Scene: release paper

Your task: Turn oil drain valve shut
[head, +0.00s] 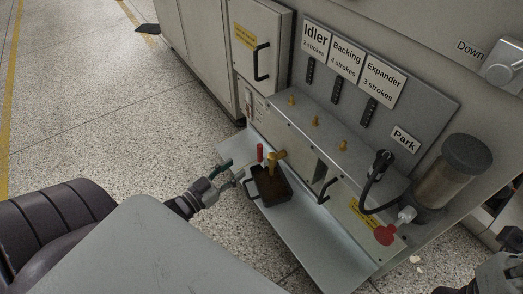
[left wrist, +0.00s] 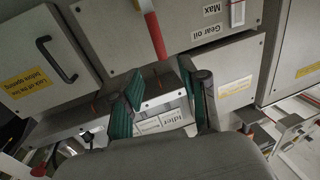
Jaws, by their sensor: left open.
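The oil drain valve has a red handle (head: 260,152) standing up beside a brass-yellow fitting (head: 275,159), at the base of the grey machine in the head view. A dark open tray (head: 284,195) sits just below the fitting. My left gripper (head: 237,168) is open and empty, a little left of the red handle and close to the tray. In the left wrist view its green-padded fingers (left wrist: 158,70) are spread, and a red handle (left wrist: 155,36) shows beyond and above them. Of my right arm only a dark part shows at the lower right edge; its jaws cannot be made out.
A grey shelf (head: 312,238) runs along the machine's foot under the tray. Black handles stick out from the doors (head: 262,62). A red knob (head: 386,235) and a clear cylinder (head: 447,180) stand at the right.

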